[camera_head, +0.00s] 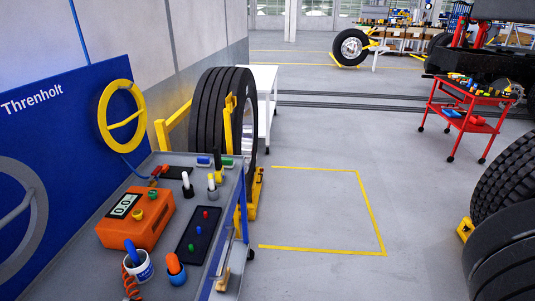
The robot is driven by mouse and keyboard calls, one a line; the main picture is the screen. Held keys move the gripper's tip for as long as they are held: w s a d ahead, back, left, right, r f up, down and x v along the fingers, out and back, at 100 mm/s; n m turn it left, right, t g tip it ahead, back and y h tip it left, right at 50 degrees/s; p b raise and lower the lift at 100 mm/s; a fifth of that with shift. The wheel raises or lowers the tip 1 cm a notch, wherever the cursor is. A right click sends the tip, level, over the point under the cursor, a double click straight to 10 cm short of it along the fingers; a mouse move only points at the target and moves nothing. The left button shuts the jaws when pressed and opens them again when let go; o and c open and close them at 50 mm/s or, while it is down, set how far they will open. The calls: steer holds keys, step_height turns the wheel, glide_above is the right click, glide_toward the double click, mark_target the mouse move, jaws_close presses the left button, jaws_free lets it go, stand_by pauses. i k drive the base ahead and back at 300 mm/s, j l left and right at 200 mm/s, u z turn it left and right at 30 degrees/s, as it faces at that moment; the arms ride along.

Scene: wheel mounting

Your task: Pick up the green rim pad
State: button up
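A small green block (227,162), which looks like the green rim pad, lies at the far right corner of the grey cart top (165,243). A similar blue block (203,161) lies just left of it. A dark upright object (217,158) stands between the two, close to the green one. The green block is small in the picture and its exact shape is hard to tell. My gripper is not in view.
The cart also holds an orange box with a display (136,216), a black tray with coloured pegs (198,235), bottles and cups. A large tire (210,115) in a yellow stand is right behind the cart.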

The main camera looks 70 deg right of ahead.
mark_target(228, 163)
steer(key=z, duration=1.15)
steer(key=u, duration=2.5)
steer(key=z, duration=2.5)
steer(key=i+l+u, duration=0.35)
steer(key=l, duration=0.2)
steer(key=i+l+u, duration=0.2)
steer(key=l, duration=0.15)
steer(key=i+l+u, duration=0.15)
steer(key=l, duration=0.15)
steer(key=l+u, duration=0.2)
steer(key=l, duration=0.15)
